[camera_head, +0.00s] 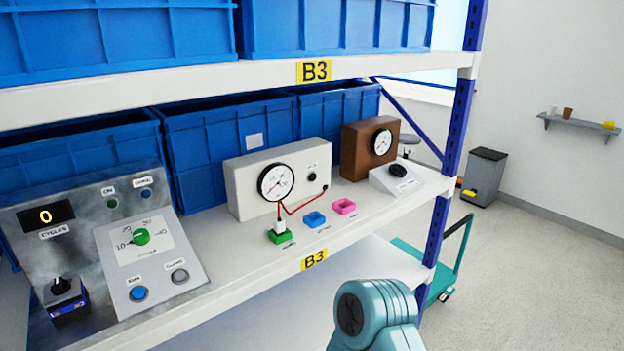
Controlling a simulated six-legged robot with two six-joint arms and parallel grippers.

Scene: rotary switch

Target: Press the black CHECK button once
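Two black round parts could be the CHECK button, and the small labels are too blurred to tell which. One is a small black button (312,177) on the right of the front of a white gauge box (243,190). The other is a larger black knob-like part (398,170) on a low white sloped box (381,182) further right, with a label below it. Neither gripper is in view. A teal link of my own arm (380,316) rises from the bottom edge, apart from both black parts.
A metal panel at left has a counter (46,215) reading 0, a green dial (141,238), a blue button (138,293) and a grey button (180,276). Green (280,238), blue (315,220) and pink (344,207) sockets sit on the shelf. A blue post (446,180) stands right.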

